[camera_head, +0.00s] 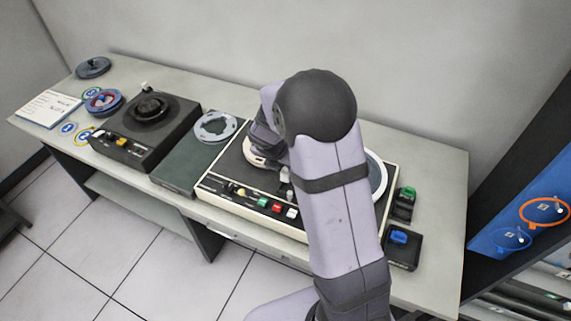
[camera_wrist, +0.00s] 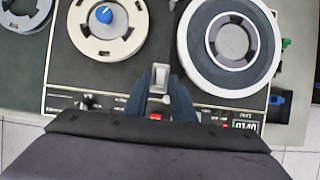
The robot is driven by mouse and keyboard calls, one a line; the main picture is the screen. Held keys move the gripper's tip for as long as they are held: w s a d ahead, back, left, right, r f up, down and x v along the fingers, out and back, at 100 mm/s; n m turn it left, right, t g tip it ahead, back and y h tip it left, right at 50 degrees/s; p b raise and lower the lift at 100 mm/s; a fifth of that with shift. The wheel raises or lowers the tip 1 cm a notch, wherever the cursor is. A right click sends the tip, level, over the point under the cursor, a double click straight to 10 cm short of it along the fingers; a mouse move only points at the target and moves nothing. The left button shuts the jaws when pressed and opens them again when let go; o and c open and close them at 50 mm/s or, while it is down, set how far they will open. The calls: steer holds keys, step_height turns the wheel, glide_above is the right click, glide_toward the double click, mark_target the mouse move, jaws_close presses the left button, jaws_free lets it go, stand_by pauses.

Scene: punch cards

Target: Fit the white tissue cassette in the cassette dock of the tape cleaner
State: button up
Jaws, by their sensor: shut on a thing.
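The tape cleaner (camera_head: 217,188) is a cream-edged machine with a dark top, a reel at each end and a row of buttons along its front. My gripper (camera_wrist: 160,88) is over the middle front of it, between the two reels. Its dark fingers are shut on a small whitish block, which looks like the white tissue cassette (camera_wrist: 160,74). The block points up in the wrist view, toward the gap between the reels. I cannot tell whether it touches the machine. The cassette dock cannot be made out. In the head view my arm covers much of the machine's right half.
Two black holders stand right of the machine, with a green block (camera_head: 408,192) and a blue block (camera_head: 398,237). A grey reel (camera_head: 215,126) lies on a green box to the left. Beyond is a black deck (camera_head: 135,152). The left reel's hub has a blue knob (camera_wrist: 104,14).

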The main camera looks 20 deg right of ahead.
mark_target(285, 171)
steer(key=shift+f+b, duration=1.5)
steer(key=shift+f, duration=0.2)
steer(key=shift+p, duration=0.55)
steer(key=shift+f+b, duration=1.15)
steer(key=shift+f, duration=0.55)
stand_by(1.6)
steer(key=o, duration=1)
steer(key=c, duration=0.4)
steer(key=shift+r, duration=0.1)
step_height(285, 171, up, 8)
steer(key=p, duration=0.8)
